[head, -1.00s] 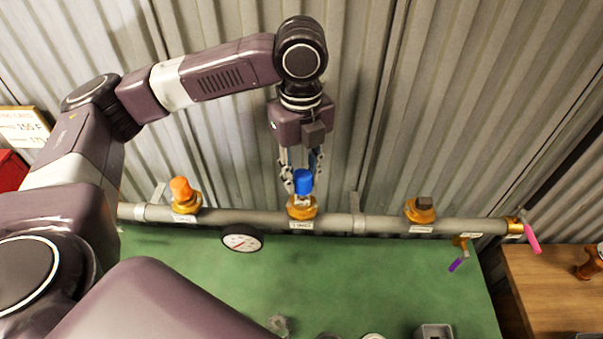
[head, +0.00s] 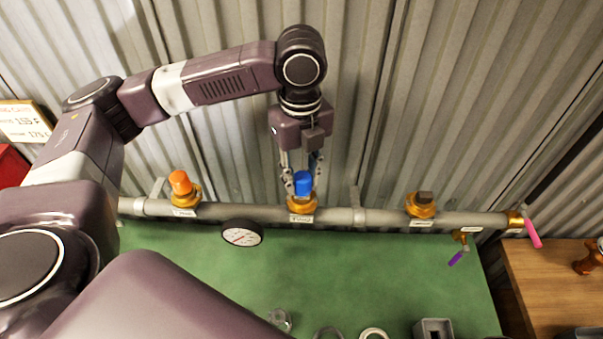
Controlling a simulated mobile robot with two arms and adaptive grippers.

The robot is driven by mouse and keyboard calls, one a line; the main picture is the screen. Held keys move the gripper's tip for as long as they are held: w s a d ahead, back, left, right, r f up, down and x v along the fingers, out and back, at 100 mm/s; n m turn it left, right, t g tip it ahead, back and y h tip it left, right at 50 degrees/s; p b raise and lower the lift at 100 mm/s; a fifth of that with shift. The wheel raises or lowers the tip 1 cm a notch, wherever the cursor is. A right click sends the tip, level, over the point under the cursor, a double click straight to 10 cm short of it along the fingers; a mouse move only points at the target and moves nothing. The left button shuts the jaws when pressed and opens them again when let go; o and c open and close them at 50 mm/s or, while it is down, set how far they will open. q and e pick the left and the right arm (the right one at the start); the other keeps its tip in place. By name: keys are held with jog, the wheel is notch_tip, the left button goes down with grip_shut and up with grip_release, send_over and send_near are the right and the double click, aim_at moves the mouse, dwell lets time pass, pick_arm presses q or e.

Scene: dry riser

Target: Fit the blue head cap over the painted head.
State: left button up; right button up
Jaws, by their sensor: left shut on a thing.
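The blue head cap (head: 303,182) is between the fingers of my left gripper (head: 302,185), which is shut on it from above. The cap is upright at the middle brass head (head: 301,204) on the grey pipe. It appears right at the top of that head; I cannot tell whether it is fully seated. Paint on this head is hidden or too small to make out. A label (head: 302,219) sits below it, too small to read. My right gripper is not in view.
The grey pipe (head: 375,219) also carries an orange-topped head (head: 181,184) at left and a dark-topped head (head: 423,201) at right. A gauge (head: 241,233) hangs below. Pink (head: 533,236) and purple (head: 457,258) levers are at right. Several loose parts lie on the green surface (head: 330,275).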

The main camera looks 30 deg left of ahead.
pick_arm(q)
jog(key=shift+f, duration=0.7)
jog(key=o, duration=0.8)
jog(key=shift+r, duration=0.1)
notch_tip(320, 180, up, 12)
jog(key=shift+f, duration=0.1)
